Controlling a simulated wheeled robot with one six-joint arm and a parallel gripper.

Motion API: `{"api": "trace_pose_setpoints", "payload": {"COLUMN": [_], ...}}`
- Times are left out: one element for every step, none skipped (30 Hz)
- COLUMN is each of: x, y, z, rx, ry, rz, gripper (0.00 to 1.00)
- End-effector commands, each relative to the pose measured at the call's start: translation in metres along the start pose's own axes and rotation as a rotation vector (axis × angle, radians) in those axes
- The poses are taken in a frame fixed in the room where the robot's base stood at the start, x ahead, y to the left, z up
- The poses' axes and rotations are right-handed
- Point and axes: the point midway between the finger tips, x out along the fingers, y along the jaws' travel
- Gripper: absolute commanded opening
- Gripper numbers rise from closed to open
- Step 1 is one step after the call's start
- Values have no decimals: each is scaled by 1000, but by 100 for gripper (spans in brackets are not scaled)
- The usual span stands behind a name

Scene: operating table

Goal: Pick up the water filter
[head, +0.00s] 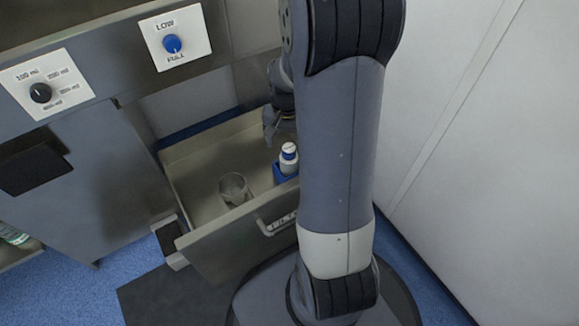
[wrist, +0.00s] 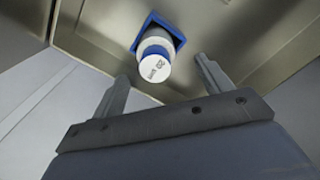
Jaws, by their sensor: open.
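The water filter appears to be the white bottle-like cylinder with a blue band (head: 288,158), standing upright in a blue square holder (head: 281,176) inside the open drawer. In the wrist view the white round cap of the filter (wrist: 154,69) faces me, with small dark print, and the blue holder (wrist: 178,27) surrounds its base. My gripper (head: 271,125) hangs over the back part of the drawer, partly hidden by my arm. In the wrist view the two fingers of my gripper (wrist: 161,72) are spread apart, with the cap between and slightly beyond their tips. They do not appear to touch it.
The open metal drawer (head: 215,250) also holds a clear glass beaker (head: 235,188) left of the filter. The drawer walls stand close around the holder. Above are a black knob (head: 40,93) and a blue knob (head: 172,43). A white wall (head: 455,110) rises at the right.

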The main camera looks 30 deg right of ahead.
Motion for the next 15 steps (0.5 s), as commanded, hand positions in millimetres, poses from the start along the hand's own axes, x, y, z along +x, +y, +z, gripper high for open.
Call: {"api": "trace_pose_setpoints", "payload": {"x": [8,11,13,14,15,16,18,21,25,29,33,39,44,48,55], "y": [0,0,0,0,0,1,1,2,2,3,3,4,5,6,6], "z": [0,0,0,0,0,1,1,1,2,2,3,4,5,6,6], "rx": [0,0,0,0,0,0,0,0,1,1,1,1,0,0,0], "ry": [-2,-1,0,0,0,-1,-1,-1,-1,-1,0,-1,-1,-2,-1], "rz": [1,0,0,0,0,0,0,0,0,0,0,0,0,0,0], "gripper": [74,74,74,74,74,74,74,74,74,74,74,74,74,74,74]}}
